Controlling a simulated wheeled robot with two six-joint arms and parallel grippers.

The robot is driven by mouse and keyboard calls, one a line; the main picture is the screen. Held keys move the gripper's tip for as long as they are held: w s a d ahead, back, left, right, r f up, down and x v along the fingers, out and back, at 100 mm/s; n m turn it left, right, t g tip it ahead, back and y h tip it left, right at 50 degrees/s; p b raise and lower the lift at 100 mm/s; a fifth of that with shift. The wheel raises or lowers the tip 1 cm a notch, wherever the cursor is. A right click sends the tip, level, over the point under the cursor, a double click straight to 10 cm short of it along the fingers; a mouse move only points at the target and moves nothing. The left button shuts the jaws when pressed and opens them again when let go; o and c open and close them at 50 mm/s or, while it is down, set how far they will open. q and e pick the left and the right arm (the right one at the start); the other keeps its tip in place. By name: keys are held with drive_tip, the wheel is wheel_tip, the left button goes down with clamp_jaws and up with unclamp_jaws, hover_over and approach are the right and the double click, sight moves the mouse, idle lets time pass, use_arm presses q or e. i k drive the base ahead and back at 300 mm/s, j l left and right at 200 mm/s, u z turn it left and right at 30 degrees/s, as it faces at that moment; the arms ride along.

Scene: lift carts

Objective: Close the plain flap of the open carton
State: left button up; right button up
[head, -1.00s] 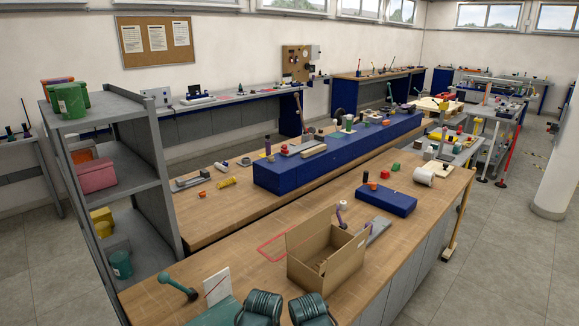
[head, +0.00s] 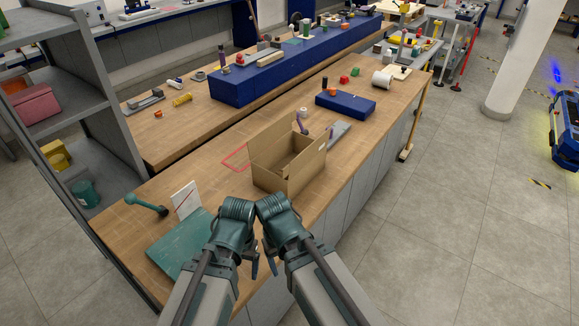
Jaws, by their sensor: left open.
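The open brown carton (head: 289,178) stands on the wooden bench ahead of my arms. A plain flap (head: 272,142) stands up along its far left side. The carton's inside is partly visible. My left gripper (head: 253,264) is open, hanging low at the bench's near edge, below its teal wrist, and apart from the carton. My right gripper (head: 270,262) is close beside it, mostly hidden by its wrist, so its jaws cannot be made out. Neither gripper touches the carton.
A teal board (head: 181,246), a white upright card (head: 186,199) and a teal-handled tool (head: 145,204) lie left of my arms. A purple-topped item and grey plate (head: 338,133) lie behind the carton. A blue box (head: 345,103) lies farther back. A grey shelf (head: 70,115) stands left.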

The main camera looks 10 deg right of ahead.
sight(258, 143)
drive_tip(key=i+l, duration=0.1)
drive_tip(key=l, duration=0.4)
drive_tip(key=i+l, duration=0.15)
drive_tip(key=l, duration=0.3)
drive_tip(key=i+l+u, duration=0.1)
drive_tip(key=l, duration=0.4)
drive_tip(key=i+l, duration=0.1)
drive_tip(key=l, duration=0.4)
drive_tip(key=u, duration=1.15)
